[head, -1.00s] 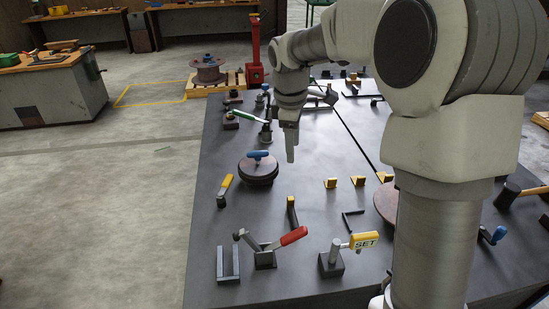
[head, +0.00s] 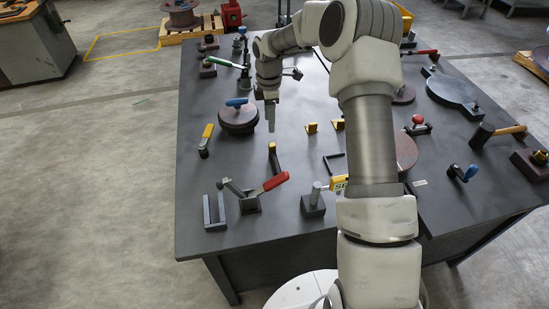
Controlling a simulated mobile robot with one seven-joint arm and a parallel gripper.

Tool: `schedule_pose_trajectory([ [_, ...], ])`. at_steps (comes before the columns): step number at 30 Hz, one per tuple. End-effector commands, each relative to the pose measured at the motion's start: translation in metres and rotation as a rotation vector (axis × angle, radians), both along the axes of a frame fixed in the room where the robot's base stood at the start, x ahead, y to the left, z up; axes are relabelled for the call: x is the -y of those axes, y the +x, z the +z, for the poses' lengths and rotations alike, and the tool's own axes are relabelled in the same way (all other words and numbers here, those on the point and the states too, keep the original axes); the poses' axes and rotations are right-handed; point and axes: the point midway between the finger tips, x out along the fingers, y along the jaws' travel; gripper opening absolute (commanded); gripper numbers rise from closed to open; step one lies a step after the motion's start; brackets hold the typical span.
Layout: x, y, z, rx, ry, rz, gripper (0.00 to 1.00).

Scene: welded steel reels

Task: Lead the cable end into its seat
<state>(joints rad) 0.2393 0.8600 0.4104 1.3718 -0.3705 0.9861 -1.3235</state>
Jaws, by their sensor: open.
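My gripper (head: 271,126) points down over the dark grey table, just right of a round brown reel (head: 238,119) with a blue handle on top. It is open, with nothing visible in it. Its fingers are small and seen edge-on. I cannot make out a cable end or identify its seat in the head view. Below the gripper in the picture stands a dark post with a yellow top (head: 273,158). Small yellow blocks (head: 311,128) sit to its right. My arm hides part of the table's right side.
A red-handled clamp (head: 250,200), a U-shaped bracket (head: 214,212) and a block with a post (head: 313,206) and yellow lever stand near the front edge. A yellow-handled tool (head: 206,138) lies left. A hammer (head: 484,134) lies right.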

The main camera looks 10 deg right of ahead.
Motion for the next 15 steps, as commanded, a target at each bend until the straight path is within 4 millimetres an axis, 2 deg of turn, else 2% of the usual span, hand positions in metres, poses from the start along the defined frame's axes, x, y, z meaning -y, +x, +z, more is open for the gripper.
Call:
schedule_pose_trajectory([
  [3,0.0,-0.001,-0.024,-0.003,0.0,0.0,0.6],
  [6,0.0,0.0,-0.039,-0.002,0.0,-0.001,0.6],
  [15,0.003,0.0,-0.062,-0.002,0.0,-0.002,0.6],
])
